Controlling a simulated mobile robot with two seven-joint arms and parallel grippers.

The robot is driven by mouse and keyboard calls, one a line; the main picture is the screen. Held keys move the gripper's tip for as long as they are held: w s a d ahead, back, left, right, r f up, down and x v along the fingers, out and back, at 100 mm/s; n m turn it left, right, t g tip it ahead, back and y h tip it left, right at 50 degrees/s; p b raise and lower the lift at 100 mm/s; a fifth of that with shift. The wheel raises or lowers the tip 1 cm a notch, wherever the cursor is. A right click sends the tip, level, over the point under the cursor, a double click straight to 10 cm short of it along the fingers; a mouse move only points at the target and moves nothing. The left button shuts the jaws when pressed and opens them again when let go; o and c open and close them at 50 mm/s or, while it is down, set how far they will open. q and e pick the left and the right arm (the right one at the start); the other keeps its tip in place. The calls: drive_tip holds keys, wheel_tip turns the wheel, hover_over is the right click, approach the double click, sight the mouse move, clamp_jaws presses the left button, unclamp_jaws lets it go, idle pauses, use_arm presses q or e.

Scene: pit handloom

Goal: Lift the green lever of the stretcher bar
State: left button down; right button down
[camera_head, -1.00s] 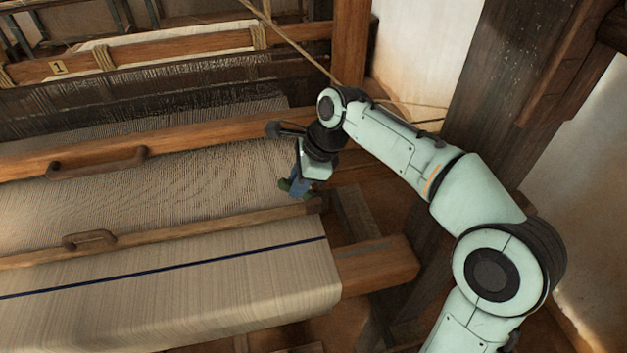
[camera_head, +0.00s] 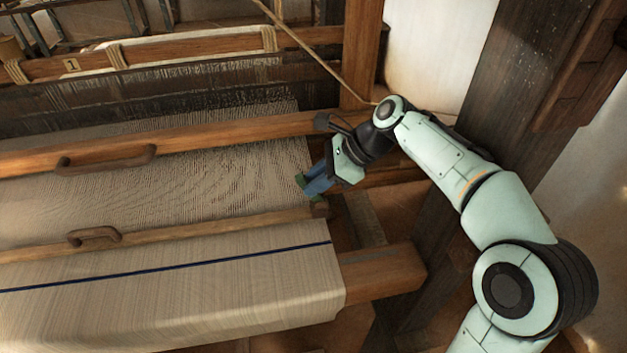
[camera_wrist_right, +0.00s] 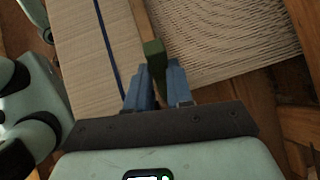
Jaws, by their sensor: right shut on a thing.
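The green lever (camera_wrist_right: 154,55) shows in the right wrist view as a short dark green piece, between and just beyond my blue fingertips. It stands by the end of a narrow wooden bar (camera_wrist_right: 142,18), likely the stretcher bar. In the head view that bar (camera_head: 190,226) crosses the cloth from left to right. My right gripper (camera_head: 309,189), also in the right wrist view (camera_wrist_right: 156,82), is shut on the green lever at the cloth's right edge. The fingers partly hide the lever. My left gripper is not in view.
A thicker wooden beam (camera_head: 220,140) with a handle (camera_head: 105,160) lies just behind my gripper. Striped cloth (camera_head: 170,275) covers the front beam (camera_head: 385,270). There is a gap right of the cloth.

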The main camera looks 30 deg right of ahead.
drive_tip(key=c, duration=1)
unclamp_jaws()
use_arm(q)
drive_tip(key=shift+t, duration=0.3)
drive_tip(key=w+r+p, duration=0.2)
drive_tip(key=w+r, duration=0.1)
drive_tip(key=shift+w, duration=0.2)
use_arm(e)
wheel_tip(320, 180, up, 20)
